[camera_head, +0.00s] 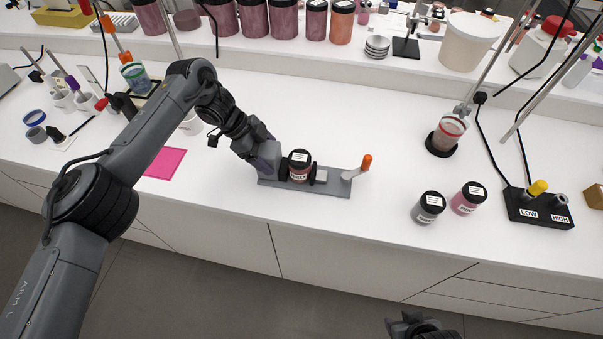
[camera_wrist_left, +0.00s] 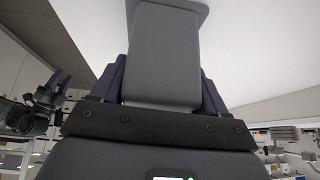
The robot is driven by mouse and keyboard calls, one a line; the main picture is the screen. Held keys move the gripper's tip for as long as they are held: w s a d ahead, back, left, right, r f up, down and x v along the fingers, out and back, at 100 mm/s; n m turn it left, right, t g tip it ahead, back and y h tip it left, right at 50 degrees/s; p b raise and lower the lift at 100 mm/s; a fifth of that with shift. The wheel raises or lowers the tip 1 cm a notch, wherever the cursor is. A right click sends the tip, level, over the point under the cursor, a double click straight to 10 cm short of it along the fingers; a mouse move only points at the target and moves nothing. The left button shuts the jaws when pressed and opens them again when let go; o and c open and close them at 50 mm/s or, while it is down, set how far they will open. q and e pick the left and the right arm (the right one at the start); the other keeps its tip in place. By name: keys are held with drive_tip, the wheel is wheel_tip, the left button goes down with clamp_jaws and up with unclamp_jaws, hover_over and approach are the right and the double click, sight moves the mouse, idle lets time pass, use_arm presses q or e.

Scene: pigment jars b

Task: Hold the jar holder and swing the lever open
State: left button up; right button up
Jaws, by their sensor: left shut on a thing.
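The jar holder (camera_head: 330,189) is a grey flat base on the white counter, with a dark-lidded jar (camera_head: 299,160) of red pigment clamped upright on it. The lever (camera_head: 366,162), with an orange tip, stands up at the holder's right end. My left gripper (camera_head: 268,160) is shut on the holder's left end; in the left wrist view the grey block of the jar holder (camera_wrist_left: 163,55) lies between its purple fingers. My right gripper (camera_head: 408,322) is at the bottom edge, away from the counter; its fingers look apart and empty in the left wrist view (camera_wrist_left: 55,88).
Two loose jars, grey (camera_head: 428,207) and pink (camera_head: 467,199), stand right of the holder. A black LOW/HIGH switch box (camera_head: 540,208) is further right. A pink sheet (camera_head: 165,163) lies left. The counter between lever and loose jars is clear.

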drive_tip(key=shift+w+a+r, duration=0.1)
drive_tip(key=shift+a+r, duration=0.05)
drive_tip(key=shift+r, duration=0.05)
idle(0.5)
idle(0.4)
idle(0.4)
